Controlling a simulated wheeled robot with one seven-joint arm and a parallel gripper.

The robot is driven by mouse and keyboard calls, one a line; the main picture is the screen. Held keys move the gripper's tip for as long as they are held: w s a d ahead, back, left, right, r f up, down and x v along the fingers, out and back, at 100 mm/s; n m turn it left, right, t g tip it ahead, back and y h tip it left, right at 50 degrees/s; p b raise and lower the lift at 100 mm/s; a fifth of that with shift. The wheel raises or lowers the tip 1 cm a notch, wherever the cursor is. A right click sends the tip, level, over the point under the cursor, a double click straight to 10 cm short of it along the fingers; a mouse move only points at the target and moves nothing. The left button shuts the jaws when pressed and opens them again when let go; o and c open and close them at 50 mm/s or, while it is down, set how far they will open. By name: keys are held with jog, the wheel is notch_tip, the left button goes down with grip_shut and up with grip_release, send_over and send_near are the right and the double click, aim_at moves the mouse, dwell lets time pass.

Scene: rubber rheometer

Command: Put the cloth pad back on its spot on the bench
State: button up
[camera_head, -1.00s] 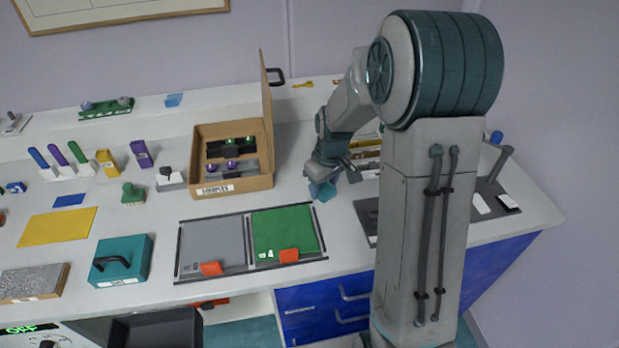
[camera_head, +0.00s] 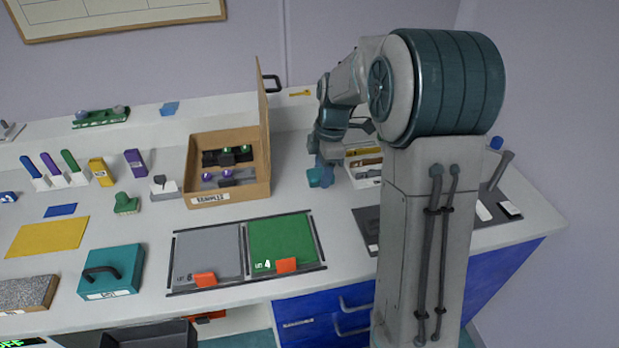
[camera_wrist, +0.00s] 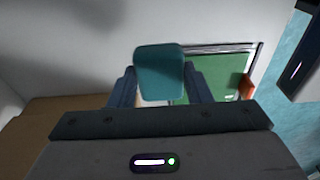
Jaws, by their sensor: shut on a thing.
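My gripper (camera_head: 322,172) is shut on a teal, block-like pad (camera_head: 320,178), which I take to be the cloth pad. It is held above the bench (camera_head: 325,200), right of the cardboard box. In the wrist view the pad (camera_wrist: 160,72) sits between the two fingers of my gripper (camera_wrist: 160,90), its broad face towards the camera. A flat blue square (camera_head: 60,210) lies on the left of the bench, and a lighter blue piece (camera_head: 170,108) is on the back ledge. I cannot tell which spot belongs to the pad.
The open cardboard box (camera_head: 228,193) holds several small samples, its flap upright. The grey mat (camera_head: 208,255) and green mat (camera_head: 282,240) lie in front. A teal handled block (camera_head: 112,270) and yellow sheet (camera_head: 47,237) are left.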

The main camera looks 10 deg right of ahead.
jog(key=w+f, duration=0.1)
jog(key=w, duration=0.2)
jog(key=w+a+f+p, duration=0.1)
jog(key=w+f, duration=0.1)
jog(key=w, duration=0.1)
jog(key=w+f, duration=0.2)
jog(key=shift+w+a+f+p, duration=0.1)
jog(key=shift+w+a+p, duration=0.1)
jog(key=shift+w+p, duration=0.2)
jog(key=shift+f+p, duration=0.35)
jog(key=shift+f, duration=1.75)
jog(key=shift+f, duration=0.2)
jog(key=o, duration=1)
jog(key=shift+c, duration=0.2)
jog(key=shift+r, duration=0.15)
